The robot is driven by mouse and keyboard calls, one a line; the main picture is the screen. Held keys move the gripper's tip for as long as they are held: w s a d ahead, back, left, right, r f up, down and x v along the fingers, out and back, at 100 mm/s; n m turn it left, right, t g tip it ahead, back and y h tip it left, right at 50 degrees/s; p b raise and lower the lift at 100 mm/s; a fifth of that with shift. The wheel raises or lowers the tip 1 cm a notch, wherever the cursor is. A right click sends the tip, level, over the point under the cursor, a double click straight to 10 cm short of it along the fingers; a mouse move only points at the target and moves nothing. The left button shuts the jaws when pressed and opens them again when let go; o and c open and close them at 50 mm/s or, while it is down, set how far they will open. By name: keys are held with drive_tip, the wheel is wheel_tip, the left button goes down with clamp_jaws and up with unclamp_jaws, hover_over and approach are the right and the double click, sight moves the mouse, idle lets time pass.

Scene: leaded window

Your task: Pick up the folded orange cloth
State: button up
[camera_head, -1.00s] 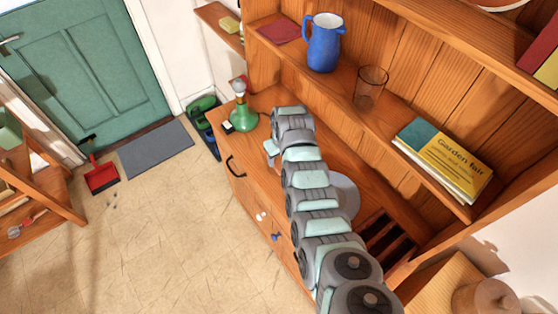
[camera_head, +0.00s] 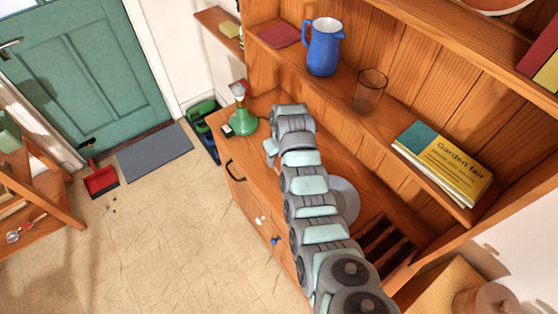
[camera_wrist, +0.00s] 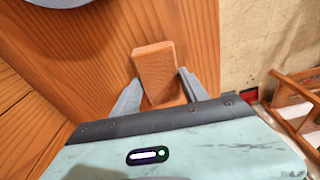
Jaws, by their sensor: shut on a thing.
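The cloth is over the orange-brown wooden top of the dresser. I cannot tell whether it touches the wood or hangs just above it. In the head view my own arm hides the cloth and the fingertips.
A green lamp (camera_head: 242,122) stands on the dresser top (camera_head: 229,136), left of my arm. A grey round plate (camera_head: 345,194) lies partly behind my arm.

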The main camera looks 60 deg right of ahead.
wheel_tip(320, 180, up, 18)
drive_tip(key=p, duration=0.4)
drive_tip(key=shift+f+p, duration=0.15)
drive_tip(key=shift+p, duration=0.25)
